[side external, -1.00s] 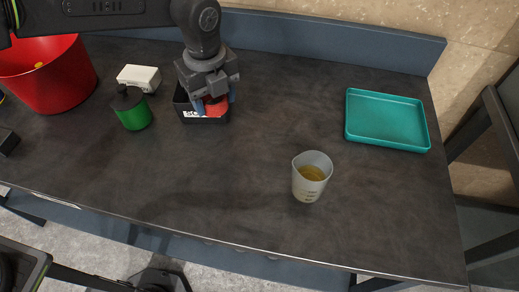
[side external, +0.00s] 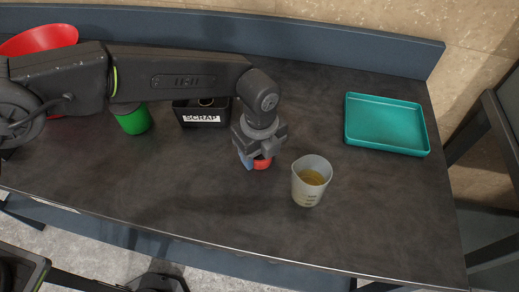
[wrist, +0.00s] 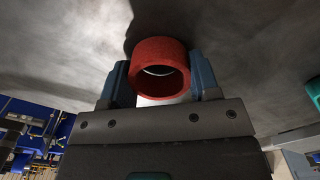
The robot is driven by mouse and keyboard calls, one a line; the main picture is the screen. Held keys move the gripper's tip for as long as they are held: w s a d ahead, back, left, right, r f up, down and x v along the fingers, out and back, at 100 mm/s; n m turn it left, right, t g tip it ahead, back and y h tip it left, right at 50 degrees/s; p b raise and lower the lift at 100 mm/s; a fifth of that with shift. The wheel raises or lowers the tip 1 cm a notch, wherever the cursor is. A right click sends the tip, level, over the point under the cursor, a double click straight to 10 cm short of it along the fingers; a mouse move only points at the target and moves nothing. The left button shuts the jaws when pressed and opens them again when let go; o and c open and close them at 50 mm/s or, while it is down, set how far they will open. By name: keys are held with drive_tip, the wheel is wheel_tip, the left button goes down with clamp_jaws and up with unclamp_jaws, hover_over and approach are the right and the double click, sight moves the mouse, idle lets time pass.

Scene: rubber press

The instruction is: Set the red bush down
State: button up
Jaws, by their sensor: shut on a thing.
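The red bush (wrist: 160,50) is a short thick-walled ring. My gripper (wrist: 160,85) is shut on it, with a blue finger on each side in the wrist view. In the side view the red bush (side external: 262,163) shows below my gripper (side external: 254,162), just left of the beaker. The gripper hides part of it. I cannot tell whether it touches the bench or hangs a little above it.
A beaker of amber liquid (side external: 309,188) stands close on the right. A teal tray (side external: 386,122) lies at the right. A black SCRAP box (side external: 203,119), a green container (side external: 134,121) and a red bin (side external: 40,38) are to the left. The front of the bench (side external: 180,190) is clear.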

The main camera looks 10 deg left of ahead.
drive_tip(key=shift+f, duration=0.15)
drive_tip(key=o, duration=0.9)
wheel_tip(320, 180, up, 12)
drive_tip(key=r, duration=0.1)
drive_tip(key=a+r+n+t, duration=0.1)
drive_tip(key=a+r+n, duration=0.6)
drive_tip(key=a, duration=0.4)
drive_tip(key=s+a+r+n+t+h, duration=0.1)
drive_tip(key=s+a+r+n, duration=0.15)
drive_tip(key=a, duration=0.35)
drive_tip(key=s+a+r+n+t, duration=0.1)
drive_tip(key=a+r+n, duration=0.25)
drive_tip(key=a, duration=0.25)
drive_tip(key=s+a+f+n+t+y, duration=0.1)
drive_tip(key=s+a+f+n, duration=0.3)
drive_tip(key=s+a+n, duration=1)
drive_tip(key=shift+s+f+t, duration=0.2)
drive_tip(key=shift+s+t, duration=0.6)
drive_tip(key=shift+s, duration=0.3)
